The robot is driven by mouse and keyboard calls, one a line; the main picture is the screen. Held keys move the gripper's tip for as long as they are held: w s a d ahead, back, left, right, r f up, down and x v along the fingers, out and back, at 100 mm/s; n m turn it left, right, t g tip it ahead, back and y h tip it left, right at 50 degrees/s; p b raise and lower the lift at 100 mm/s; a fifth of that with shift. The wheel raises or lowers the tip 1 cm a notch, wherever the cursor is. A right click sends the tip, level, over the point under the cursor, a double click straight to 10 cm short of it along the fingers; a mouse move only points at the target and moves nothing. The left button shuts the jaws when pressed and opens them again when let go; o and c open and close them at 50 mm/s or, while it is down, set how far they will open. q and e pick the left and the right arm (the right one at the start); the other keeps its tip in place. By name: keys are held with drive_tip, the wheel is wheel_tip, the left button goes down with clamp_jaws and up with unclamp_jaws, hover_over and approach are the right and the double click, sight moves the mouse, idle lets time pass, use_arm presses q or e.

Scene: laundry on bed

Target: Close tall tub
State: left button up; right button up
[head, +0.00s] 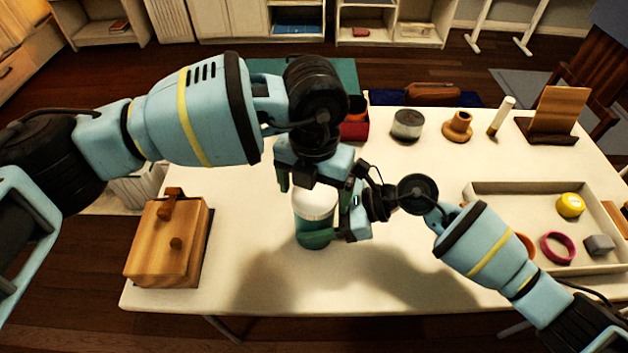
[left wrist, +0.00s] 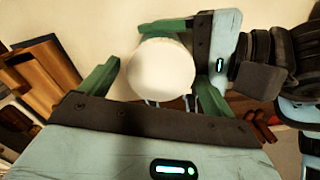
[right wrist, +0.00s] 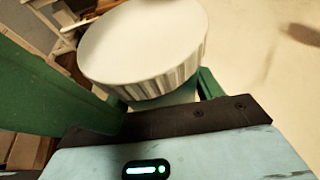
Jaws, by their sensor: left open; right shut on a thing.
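The tall tub (head: 316,236) stands upright on the white table, with a green body. Its white lid (head: 314,203) sits on top; whether it is fully tightened cannot be told. The ribbed lid edge shows large in the right wrist view (right wrist: 145,45). My left gripper (head: 314,186) is open directly above the lid; its fingers lie on either side of the lid in the left wrist view (left wrist: 160,68), with gaps. My right gripper (head: 338,234) is shut on the tub's body from the right, below the lid. The tub's far side is hidden.
A wooden box (head: 165,245) stands at the left. A grey tin (head: 407,124), a brown round piece (head: 457,127) and a white cylinder (head: 502,115) stand at the back. A tray (head: 487,187) with loose items is at the right. The table front is clear.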

use_arm(q)
drive_tip(key=c, duration=1)
drive_tip(key=m, duration=0.5)
drive_tip(key=shift+m, duration=0.4)
drive_tip(key=m, duration=0.4)
drive_tip(key=shift+m, duration=0.4)
drive_tip(key=m, duration=0.4)
drive_tip(key=shift+w+m, duration=0.1)
drive_tip(key=shift+m, duration=0.2)
drive_tip(key=m, duration=1)
drive_tip(key=o, duration=1.1)
drive_tip(key=shift+c, duration=0.2)
